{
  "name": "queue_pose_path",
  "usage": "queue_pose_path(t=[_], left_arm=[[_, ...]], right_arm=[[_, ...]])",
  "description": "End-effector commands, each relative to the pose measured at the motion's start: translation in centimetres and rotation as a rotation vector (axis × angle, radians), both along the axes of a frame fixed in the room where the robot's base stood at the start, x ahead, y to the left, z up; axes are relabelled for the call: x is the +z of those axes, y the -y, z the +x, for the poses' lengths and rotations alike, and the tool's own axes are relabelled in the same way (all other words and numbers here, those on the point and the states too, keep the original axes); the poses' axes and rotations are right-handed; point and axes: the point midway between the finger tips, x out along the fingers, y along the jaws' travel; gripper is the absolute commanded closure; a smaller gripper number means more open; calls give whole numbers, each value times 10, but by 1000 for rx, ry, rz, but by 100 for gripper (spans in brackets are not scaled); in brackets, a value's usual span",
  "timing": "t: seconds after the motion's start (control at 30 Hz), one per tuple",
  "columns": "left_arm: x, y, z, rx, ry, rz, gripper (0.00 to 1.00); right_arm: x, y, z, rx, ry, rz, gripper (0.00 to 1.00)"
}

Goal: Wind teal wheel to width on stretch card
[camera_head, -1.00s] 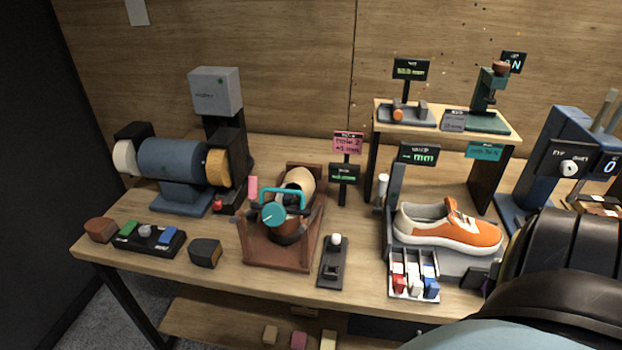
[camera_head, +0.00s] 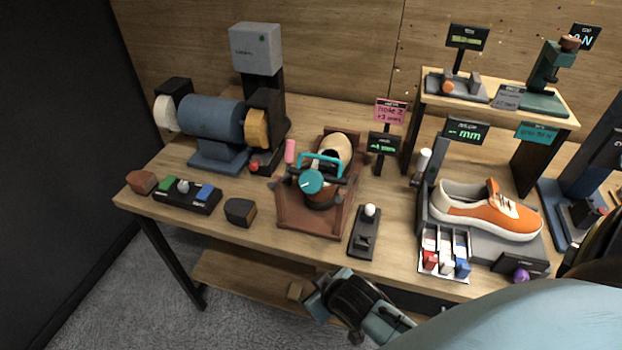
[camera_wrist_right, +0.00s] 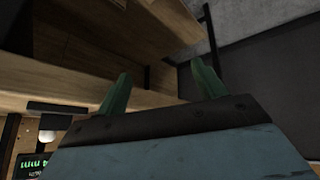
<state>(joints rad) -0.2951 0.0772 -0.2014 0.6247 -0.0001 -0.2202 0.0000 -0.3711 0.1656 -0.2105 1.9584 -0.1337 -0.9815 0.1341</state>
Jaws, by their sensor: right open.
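The teal wheel (camera_head: 311,182) is on the front of the brown stretcher stand (camera_head: 290,213), beside a teal curved handle (camera_head: 322,160). A tan shoe last shape (camera_head: 337,149) sits behind it. The pink stretch card (camera_head: 391,111) reads "Hole 2 +3 mm"; a dark readout (camera_head: 383,144) with small green text stands below it. My right gripper (camera_head: 306,297) is low at the table's front edge, below and apart from the wheel. Its two green fingers are spread and empty in the right wrist view (camera_wrist_right: 160,92). My left gripper is out of view.
A black lever block (camera_head: 365,231) stands right of the stretcher, near the front edge. An orange sneaker (camera_head: 486,209) and a tray of colored clips (camera_head: 444,252) are further right. A blue grinder (camera_head: 212,119) is at left. A lower shelf (camera_head: 235,276) runs under the table.

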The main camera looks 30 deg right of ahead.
Motion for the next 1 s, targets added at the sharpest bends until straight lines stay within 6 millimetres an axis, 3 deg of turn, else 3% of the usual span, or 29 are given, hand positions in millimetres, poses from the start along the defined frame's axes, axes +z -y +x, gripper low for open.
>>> queue_pose_path(t=[0.17,0.33,0.47,0.63,0.7,0.8,0.9,1.0], left_arm=[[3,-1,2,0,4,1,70],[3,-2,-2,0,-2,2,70],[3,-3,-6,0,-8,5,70],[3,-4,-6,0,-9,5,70],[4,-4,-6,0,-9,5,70],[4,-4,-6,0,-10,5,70],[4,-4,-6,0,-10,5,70],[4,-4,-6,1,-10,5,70]], right_arm=[[57,-1,12,-12,82,3,30],[128,-12,80,22,405,-1,30],[189,-31,127,100,681,16,30],[290,-78,166,334,1085,64,30],[330,-107,168,498,1244,91,30],[372,-147,156,788,1407,122,30],[388,-180,136,1121,1467,131,30],[381,-198,117,1466,1407,100,30]])
